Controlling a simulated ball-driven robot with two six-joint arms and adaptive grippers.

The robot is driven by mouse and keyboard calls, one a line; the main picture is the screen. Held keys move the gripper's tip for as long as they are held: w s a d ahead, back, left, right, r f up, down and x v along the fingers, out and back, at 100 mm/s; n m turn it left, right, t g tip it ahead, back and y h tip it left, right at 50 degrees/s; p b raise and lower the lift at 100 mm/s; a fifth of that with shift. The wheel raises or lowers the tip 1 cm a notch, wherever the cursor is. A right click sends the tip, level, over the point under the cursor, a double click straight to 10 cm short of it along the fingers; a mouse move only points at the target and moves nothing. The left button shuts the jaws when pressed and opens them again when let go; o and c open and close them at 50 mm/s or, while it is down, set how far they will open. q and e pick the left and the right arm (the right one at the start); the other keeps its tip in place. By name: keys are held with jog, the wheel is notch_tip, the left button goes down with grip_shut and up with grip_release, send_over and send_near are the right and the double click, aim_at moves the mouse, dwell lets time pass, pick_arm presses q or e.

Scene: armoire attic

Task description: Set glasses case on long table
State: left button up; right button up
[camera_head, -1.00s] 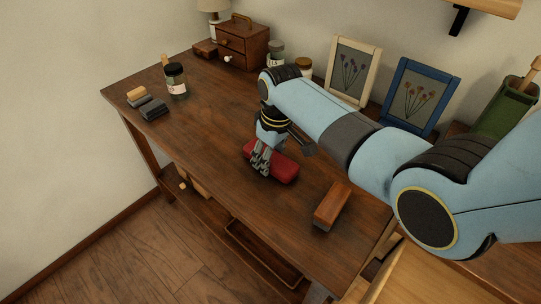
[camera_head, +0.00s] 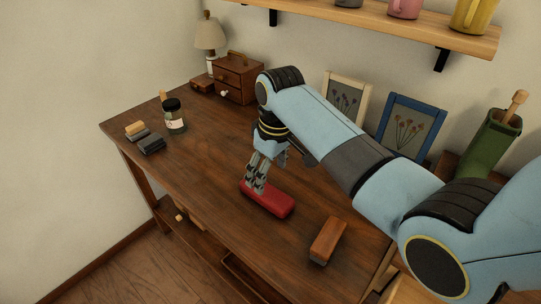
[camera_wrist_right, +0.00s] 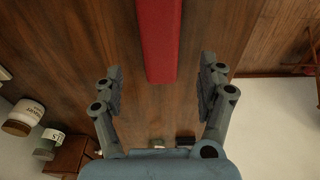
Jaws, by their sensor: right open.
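The red glasses case (camera_head: 268,200) lies flat on the long table (camera_head: 215,180), near the middle of its front half. My right gripper (camera_head: 256,187) is just above the case's left end in the head view, with its fingers pointing down. In the right wrist view the case (camera_wrist_right: 159,40) runs up from between the spread fingertips (camera_wrist_right: 160,85), apart from both. The right gripper is open and empty. My left gripper is not in view.
A brown wooden block (camera_head: 327,240) lies right of the case. A jar (camera_head: 174,117) and small blocks (camera_head: 150,143) sit at the left end. A drawer box (camera_head: 238,80), a lamp (camera_head: 209,38) and picture frames (camera_head: 413,125) stand at the back. The table's left middle is clear.

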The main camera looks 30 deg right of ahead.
aim_at(270, 194)
jog(key=r, duration=0.4)
jog(key=shift+s+d+r, duration=0.1)
jog(key=shift+s+r, duration=0.05)
jog(key=shift+s, duration=0.15)
